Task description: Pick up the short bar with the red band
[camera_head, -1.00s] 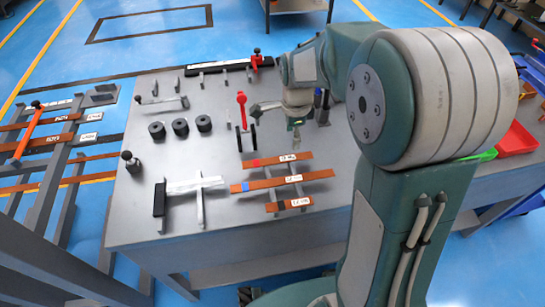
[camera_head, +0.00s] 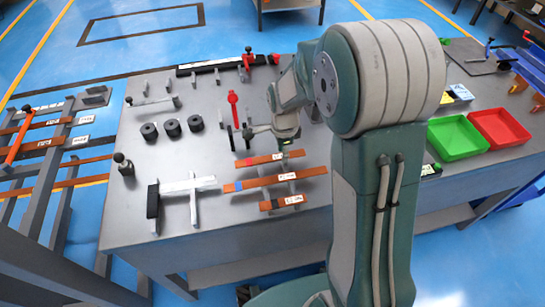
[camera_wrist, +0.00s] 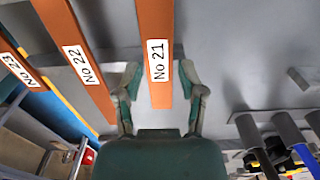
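The short copper bar with the red band (camera_head: 246,162) is the farthest of three bars on the table rack. My gripper (camera_head: 287,146) is right by this bar's labelled right end. In the wrist view my gripper (camera_wrist: 159,78) is open, with one finger on each side of the bar labelled No 21 (camera_wrist: 155,30). That bar appears to be the red-banded one, but its band is out of the wrist view. I see gaps between the bar and both fingers, and cannot tell the height difference.
The blue-banded bar (camera_head: 300,176) and the black-banded bar (camera_head: 285,202) lie nearer on the rack. A red-handled tool (camera_head: 233,98) stands just behind. Black cylinders (camera_head: 172,128) are to the left. Green (camera_head: 457,138) and red (camera_head: 499,129) bins are at the right.

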